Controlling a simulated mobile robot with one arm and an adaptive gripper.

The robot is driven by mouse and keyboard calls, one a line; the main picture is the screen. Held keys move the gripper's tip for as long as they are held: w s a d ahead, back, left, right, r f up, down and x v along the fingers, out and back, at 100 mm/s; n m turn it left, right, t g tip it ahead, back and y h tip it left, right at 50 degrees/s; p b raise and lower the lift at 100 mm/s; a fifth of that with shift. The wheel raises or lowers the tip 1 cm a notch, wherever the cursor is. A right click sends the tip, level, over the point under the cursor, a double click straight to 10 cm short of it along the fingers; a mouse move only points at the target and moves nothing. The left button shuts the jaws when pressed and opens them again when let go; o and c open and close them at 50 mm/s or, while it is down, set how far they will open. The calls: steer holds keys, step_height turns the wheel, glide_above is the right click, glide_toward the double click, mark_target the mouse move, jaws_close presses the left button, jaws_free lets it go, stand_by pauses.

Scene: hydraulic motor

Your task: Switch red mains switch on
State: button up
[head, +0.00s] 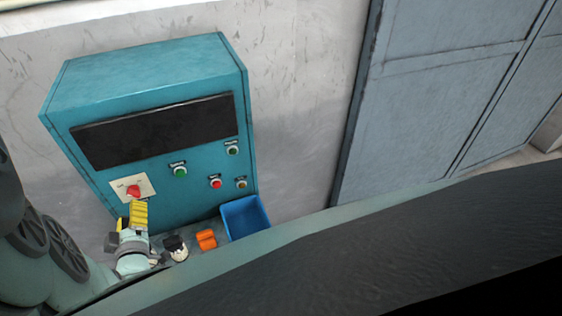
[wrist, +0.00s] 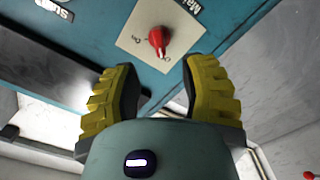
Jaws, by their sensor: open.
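The red mains switch (head: 133,191) is a red knob on a cream plate at the lower left of the teal control cabinet (head: 150,70). In the wrist view the red knob (wrist: 158,40) sits on its plate (wrist: 137,33), just beyond and between my fingertips. My gripper (wrist: 157,85) has yellow ribbed fingers spread apart with nothing between them. In the head view my gripper (head: 138,212) is just below the switch. The knob looks apart from both fingers.
The cabinet has a dark screen (head: 155,130), a green button (head: 180,171), and a red button (head: 215,183). Below it are a blue bin (head: 244,217), an orange object (head: 206,239) and a black-and-white object (head: 176,248). A grey locker (head: 430,100) stands at the right.

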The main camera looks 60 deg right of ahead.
mark_target(132, 196)
steer(key=b+x, duration=0.2)
steer(key=x, duration=0.4)
steer(key=shift+w+d+b, duration=0.25)
steer(key=shift+b, duration=0.05)
steer(key=shift+w+d, duration=0.2)
steer(key=shift+w, duration=0.05)
steer(key=shift+o, duration=0.5)
jaws_close()
